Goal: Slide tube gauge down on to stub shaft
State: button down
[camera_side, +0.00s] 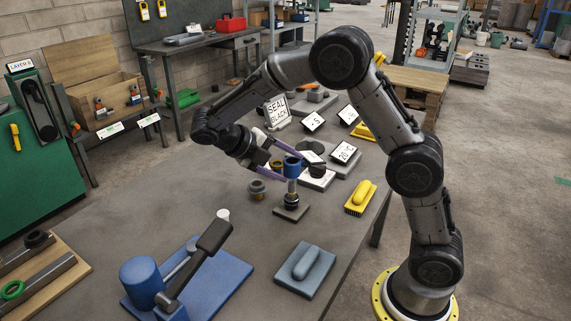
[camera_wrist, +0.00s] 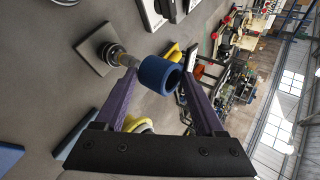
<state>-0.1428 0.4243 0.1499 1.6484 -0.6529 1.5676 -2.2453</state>
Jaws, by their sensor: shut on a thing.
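The blue tube gauge (camera_side: 292,167) is upright between the purple fingers of my gripper (camera_side: 283,164), which is shut on it. The stub shaft (camera_side: 291,197) stands on a small dark square plate (camera_side: 281,214) directly below the tube. A narrow length of shaft shows beneath the tube's lower edge.
Blocks with label cards (camera_side: 344,152) are behind, and a yellow-handled brush (camera_side: 360,196) is at right. A grey-blue handled block (camera_side: 306,268) and a blue lever fixture (camera_side: 185,280) are in front. Bare table lies between.

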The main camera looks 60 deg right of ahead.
aim_at(285, 176)
jog(key=shift+f, duration=0.5)
dwell(0.5)
jog(key=shift+f, duration=0.3)
jog(key=shift+f, duration=0.1)
dwell(0.3)
jog(key=shift+f, duration=0.7)
jog(key=shift+f, duration=0.9)
jog(key=shift+r, duration=0.1)
dwell(0.9)
jog(key=shift+f, duration=0.55)
jog(key=shift+r, duration=0.15)
dwell(0.6)
